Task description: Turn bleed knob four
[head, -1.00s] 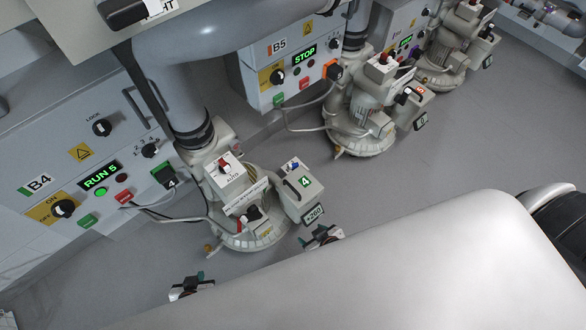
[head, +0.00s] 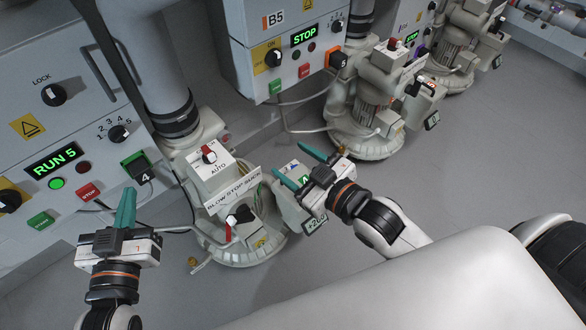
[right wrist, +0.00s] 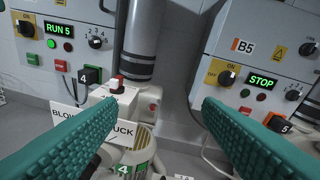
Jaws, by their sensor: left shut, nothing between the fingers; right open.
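Blower four (head: 250,252) stands on the floor in the middle of the head view. A red and white knob (head: 209,154) sits on its top box marked AUTO, also seen in the right wrist view (right wrist: 116,84). A black knob (head: 240,214) with a red lever is below the BLOW STOP SUCK plate. Its side box (head: 287,207) is partly hidden by my right gripper (head: 297,165), which is open and empty in front of it. I cannot tell which knob is the bleed knob. My left gripper (head: 125,208) is shut and empty, left of the blower, before the panel.
The B4 panel (head: 75,125) reads RUN 5 and carries several knobs and buttons. The B5 panel (head: 285,30) reads STOP. A second blower (head: 365,140) stands behind to the right. A cable runs from the plug marked 4 (head: 143,170).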

